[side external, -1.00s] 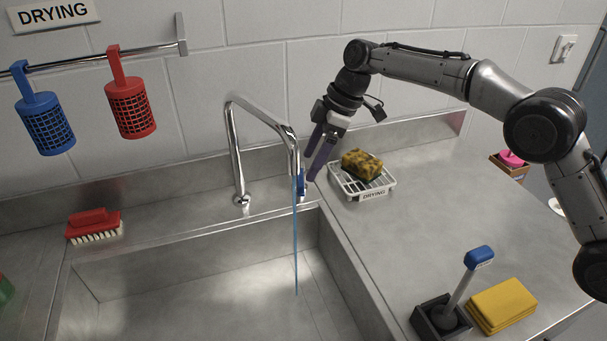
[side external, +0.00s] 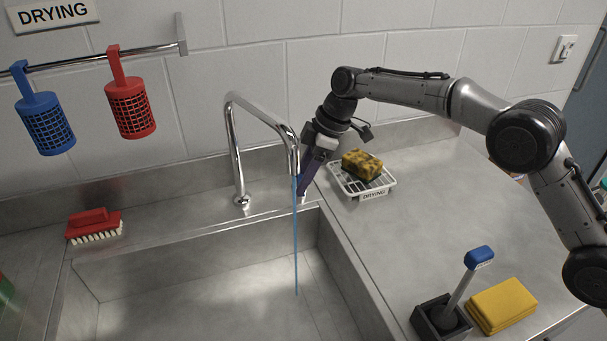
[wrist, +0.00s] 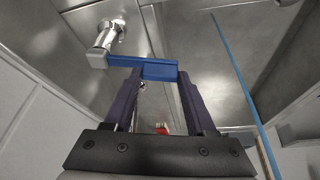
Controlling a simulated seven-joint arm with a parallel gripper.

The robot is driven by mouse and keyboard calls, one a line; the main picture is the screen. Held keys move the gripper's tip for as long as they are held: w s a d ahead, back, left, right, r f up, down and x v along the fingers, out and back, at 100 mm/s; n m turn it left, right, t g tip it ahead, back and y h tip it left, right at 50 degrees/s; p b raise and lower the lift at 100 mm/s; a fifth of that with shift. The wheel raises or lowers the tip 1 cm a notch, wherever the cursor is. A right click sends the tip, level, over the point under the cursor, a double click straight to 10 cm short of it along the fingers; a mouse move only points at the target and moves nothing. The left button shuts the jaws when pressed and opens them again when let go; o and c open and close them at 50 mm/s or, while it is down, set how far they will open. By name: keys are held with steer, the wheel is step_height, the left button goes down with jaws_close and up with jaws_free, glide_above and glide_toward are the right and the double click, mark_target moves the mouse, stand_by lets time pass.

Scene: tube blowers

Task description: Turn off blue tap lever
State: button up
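The blue tap lever (wrist: 158,70) shows in the wrist view as a bar reaching right from a chrome fitting (wrist: 105,38). My gripper (wrist: 157,88) has its two dark purple fingers apart, with their tips at the lever's bar. I cannot tell whether they touch it. In the side view my gripper (side external: 304,190) is low behind the spout, and the lever is mostly hidden there. The chrome tap (side external: 234,150) pours a thin blue stream of water (side external: 296,240) into the sink (side external: 180,255). The stream also shows in the wrist view (wrist: 240,80).
A white drying rack (side external: 345,182) with a yellow-black sponge (side external: 362,164) stands just right of my gripper. A red brush (side external: 94,224) lies on the left ledge. A blue-handled plunger (side external: 478,258) and yellow cloths (side external: 502,304) are at front right. The middle right counter is clear.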

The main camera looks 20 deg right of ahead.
jaws_close()
steer(key=shift+s+d+n+g, duration=0.1)
steer(key=shift+d+n+g, duration=0.5)
steer(key=shift+d+n, duration=0.9)
steer(key=shift+a, duration=0.2)
steer(key=o, duration=0.8)
jaws_free()
steer(key=shift+o, duration=0.2)
steer(key=v, duration=0.7)
steer(key=shift+d+r, duration=0.2)
steer(key=shift+r, duration=0.05)
